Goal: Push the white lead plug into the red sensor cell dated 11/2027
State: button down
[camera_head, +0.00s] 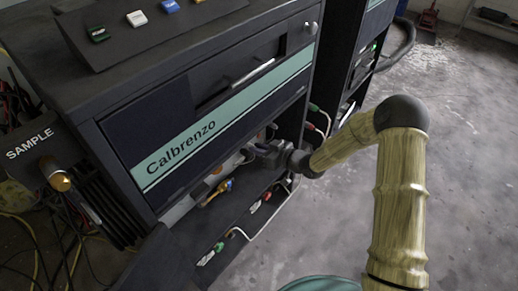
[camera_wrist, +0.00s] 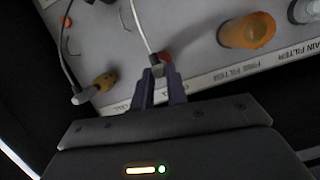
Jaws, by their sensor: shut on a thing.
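In the wrist view my gripper (camera_wrist: 158,76) is shut on the white lead plug (camera_wrist: 156,62), whose white lead runs up and to the left from it. A red part (camera_wrist: 164,56), apparently the red sensor cell, shows just beyond the plug and is mostly hidden by plug and fingers. I cannot tell whether plug and cell touch, and no date is legible. In the head view my gripper (camera_head: 268,151) is in the opening under the Calbrenzo cabinet (camera_head: 232,117); its fingertips, the plug and the red cell are hard to make out there.
A yellow cell (camera_wrist: 105,82) with a dark-leaded grey plug (camera_wrist: 86,95) is left of my gripper in the wrist view. An orange filter cup (camera_wrist: 247,31) stands right. Below, a shelf (camera_head: 226,222) holds several coloured pieces and white tubing. The floor (camera_head: 465,150) at right is clear.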

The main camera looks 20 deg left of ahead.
jog(key=shift+w+a, duration=0.25)
jog(key=shift+a, duration=0.35)
dwell(0.7)
jog(key=c, duration=1.3)
grip_release()
jog(key=p+v, duration=0.2)
jog(key=v, duration=1.5)
jog(key=shift+s+d+r, duration=0.1)
jog(key=shift+d, duration=0.15)
